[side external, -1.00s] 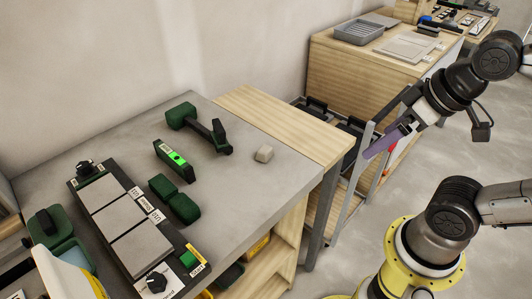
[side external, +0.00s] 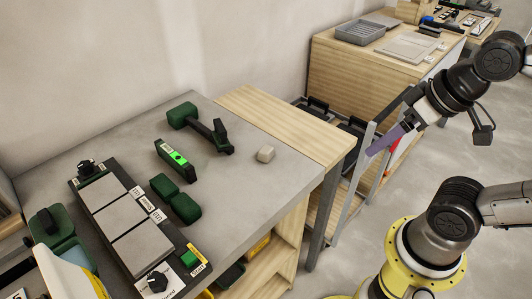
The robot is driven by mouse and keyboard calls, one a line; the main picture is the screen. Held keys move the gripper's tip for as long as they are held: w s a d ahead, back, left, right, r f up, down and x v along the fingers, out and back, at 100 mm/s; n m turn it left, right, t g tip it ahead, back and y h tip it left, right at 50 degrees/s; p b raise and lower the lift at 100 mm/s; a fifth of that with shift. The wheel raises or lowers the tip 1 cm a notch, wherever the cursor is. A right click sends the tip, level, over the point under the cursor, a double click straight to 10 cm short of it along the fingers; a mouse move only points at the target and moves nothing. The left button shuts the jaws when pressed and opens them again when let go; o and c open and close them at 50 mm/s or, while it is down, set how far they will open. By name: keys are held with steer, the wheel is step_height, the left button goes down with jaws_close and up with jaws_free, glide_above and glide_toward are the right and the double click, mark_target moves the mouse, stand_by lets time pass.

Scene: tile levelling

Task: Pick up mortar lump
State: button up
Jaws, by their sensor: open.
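The mortar lump (side external: 265,154) is a small pale grey block. It lies alone on the grey worktop (side external: 262,190), near the right edge beside the wooden strip. My gripper (side external: 385,140) is at the right of the side view, out past the table's right edge and well apart from the lump. Its purple-grey fingers point down and to the left. It is open and holds nothing that I can see.
A tile board (side external: 127,225) is at front left. A metal-framed rack (side external: 352,185) stands below my gripper.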

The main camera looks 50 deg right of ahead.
steer(key=w+r+m, duration=0.5)
steer(key=r+m, duration=0.1)
steer(key=m+g, duration=0.6)
steer(key=m, duration=0.2)
glide_above(266, 149)
step_height(266, 149, down, 18)
steer(key=shift+w+d+r, duration=0.1)
steer(key=shift+d, duration=0.05)
steer(key=shift+f, duration=3)
jaws_close()
